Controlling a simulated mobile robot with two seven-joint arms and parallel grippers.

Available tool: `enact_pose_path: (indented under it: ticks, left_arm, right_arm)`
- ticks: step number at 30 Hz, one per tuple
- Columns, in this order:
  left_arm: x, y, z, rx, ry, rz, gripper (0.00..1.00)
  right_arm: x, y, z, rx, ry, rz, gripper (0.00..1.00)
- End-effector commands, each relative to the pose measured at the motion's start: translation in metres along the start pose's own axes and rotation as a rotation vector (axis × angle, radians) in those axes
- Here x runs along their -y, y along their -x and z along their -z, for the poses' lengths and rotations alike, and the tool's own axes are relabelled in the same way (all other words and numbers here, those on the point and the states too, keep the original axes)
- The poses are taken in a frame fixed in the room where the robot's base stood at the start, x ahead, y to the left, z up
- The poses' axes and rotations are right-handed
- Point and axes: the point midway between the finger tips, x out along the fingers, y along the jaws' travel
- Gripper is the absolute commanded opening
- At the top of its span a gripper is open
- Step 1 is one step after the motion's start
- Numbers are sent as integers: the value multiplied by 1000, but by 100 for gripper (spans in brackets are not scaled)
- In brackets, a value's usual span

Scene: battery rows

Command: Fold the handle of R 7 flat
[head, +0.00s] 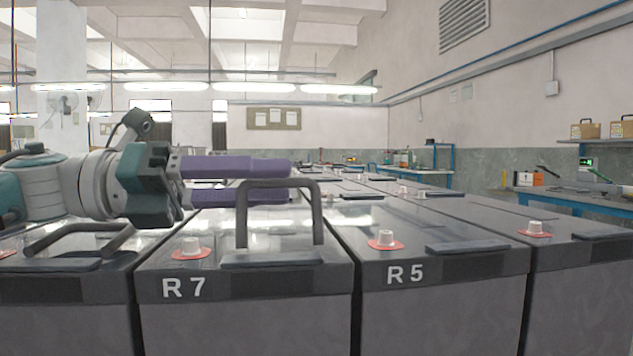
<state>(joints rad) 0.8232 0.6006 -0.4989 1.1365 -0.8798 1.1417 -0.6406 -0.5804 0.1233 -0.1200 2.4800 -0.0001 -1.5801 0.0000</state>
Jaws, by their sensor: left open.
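The battery marked R 7 (240,284) stands in the front row, left of the picture's middle. Its dark grey handle (313,215) stands upright on the lid, a square loop above its base plate. My left gripper (289,182) comes in from the left with its two purple fingers level, one above the other, and apart. The fingertips overlap the handle's upper part in the picture. The handle's left post and top bar show in front of the fingers. I cannot tell whether they touch. The jaws hold nothing that I can see. My right gripper is not in view.
Battery R 5 (430,300) stands to the right with its handle (467,247) lying flat. The battery at far left has a partly raised-looking handle (80,232). White caps on red discs, such as one on R 7 (191,246), stick up. Blue workbenches (560,198) stand at right.

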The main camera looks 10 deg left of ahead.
Motion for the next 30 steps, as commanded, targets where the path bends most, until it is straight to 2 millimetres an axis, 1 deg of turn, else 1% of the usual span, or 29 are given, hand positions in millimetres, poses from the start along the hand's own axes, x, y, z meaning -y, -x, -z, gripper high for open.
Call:
enact_pose_path:
  ticks: [6, 9, 13, 18, 25, 28, 30]
  left_arm:
    - [-2, 45, 1, 1, 0, -5, 44]
    - [-1, 64, 1, 1, 0, -4, 44]
    - [-1, 81, 0, 1, 0, -2, 44]
    - [0, 89, 0, 1, 0, 0, 44]
    - [0, 89, 0, 1, 0, 0, 44]
    - [2, 85, -3, 16, 10, 2, 44]
    - [6, 78, -10, 55, 36, 2, 44]
  right_arm:
    - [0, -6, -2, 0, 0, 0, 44]
    - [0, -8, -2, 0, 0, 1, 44]
    - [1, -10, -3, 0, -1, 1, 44]
    - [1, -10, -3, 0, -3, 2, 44]
    - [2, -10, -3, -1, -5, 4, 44]
    - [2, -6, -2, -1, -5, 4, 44]
    - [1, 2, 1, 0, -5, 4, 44]
